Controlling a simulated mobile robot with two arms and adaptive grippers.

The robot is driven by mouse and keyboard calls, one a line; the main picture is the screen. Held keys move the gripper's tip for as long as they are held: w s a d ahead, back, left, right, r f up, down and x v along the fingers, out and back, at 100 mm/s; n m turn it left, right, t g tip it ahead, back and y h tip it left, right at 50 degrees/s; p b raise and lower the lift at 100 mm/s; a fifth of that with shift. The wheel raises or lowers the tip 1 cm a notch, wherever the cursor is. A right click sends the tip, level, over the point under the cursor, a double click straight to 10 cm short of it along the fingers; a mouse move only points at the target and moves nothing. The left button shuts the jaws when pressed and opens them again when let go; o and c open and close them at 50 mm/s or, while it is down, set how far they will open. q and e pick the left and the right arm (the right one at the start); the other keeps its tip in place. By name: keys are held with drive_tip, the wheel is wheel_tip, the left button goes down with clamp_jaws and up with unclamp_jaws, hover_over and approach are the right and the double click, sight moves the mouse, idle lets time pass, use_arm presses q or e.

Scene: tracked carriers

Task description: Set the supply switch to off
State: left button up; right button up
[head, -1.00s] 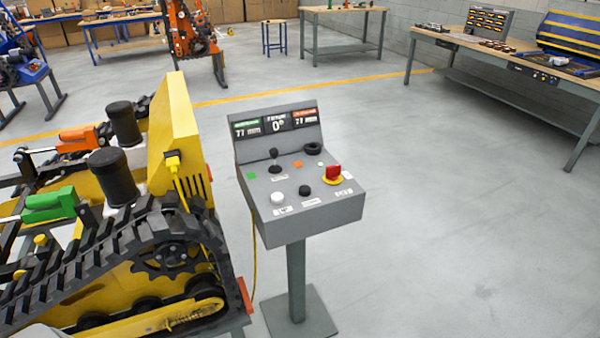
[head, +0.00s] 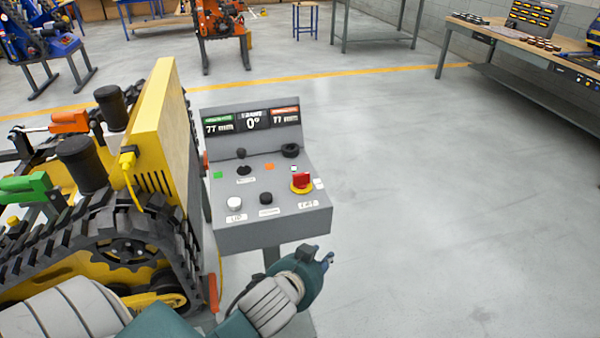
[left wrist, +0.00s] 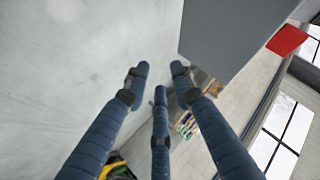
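The grey control console (head: 270,235) stands on a post right of the yellow tracked machine. On its sloped panel, at the right, is a red switch handle (head: 301,180) on a yellow round base, with a small white label beside it. My left gripper (head: 322,257) is below the console's front edge, apart from the handle. In the left wrist view my left gripper (left wrist: 160,78) has its three fingers spread with nothing between them. The console's grey side (left wrist: 225,40) and a red piece (left wrist: 287,40), seemingly the handle, show there too. My right gripper is not in view.
The panel also holds a white button (head: 234,202), a black knob (head: 266,198), a small joystick (head: 241,155) and a display (head: 252,120). The tracked machine (head: 165,140) stands close on the left. The floor (head: 430,200) to the right is clear.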

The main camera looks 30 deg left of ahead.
use_arm(q)
drive_tip(key=w+d+r+m+t, duration=0.1)
drive_tip(key=w+r+m+t, duration=0.35)
drive_tip(key=w+r, duration=0.65)
drive_tip(key=w+d+r+m+t+h, duration=0.2)
drive_tip(key=d+r+m+h, duration=0.45)
drive_tip(key=r+m, duration=0.2)
drive_tip(key=w+d+r+m+t+h, duration=0.1)
drive_tip(key=w+d+r+m+h, duration=0.1)
drive_tip(key=d+r+m+h, duration=0.5)
drive_tip(key=m+g+y, duration=0.9)
drive_tip(key=m+g, duration=0.6)
drive_tip(key=m, duration=0.4)
approach(301, 179)
drive_tip(key=x, duration=0.3)
drive_tip(key=p+x, duration=0.1)
drive_tip(key=x, duration=0.2)
drive_tip(key=w+x, duration=0.1)
drive_tip(key=x, duration=0.2)
drive_tip(key=shift+w+a+r+p, duration=0.1)
drive_tip(key=shift+a+p, duration=0.1)
drive_tip(key=shift+p, duration=0.1)
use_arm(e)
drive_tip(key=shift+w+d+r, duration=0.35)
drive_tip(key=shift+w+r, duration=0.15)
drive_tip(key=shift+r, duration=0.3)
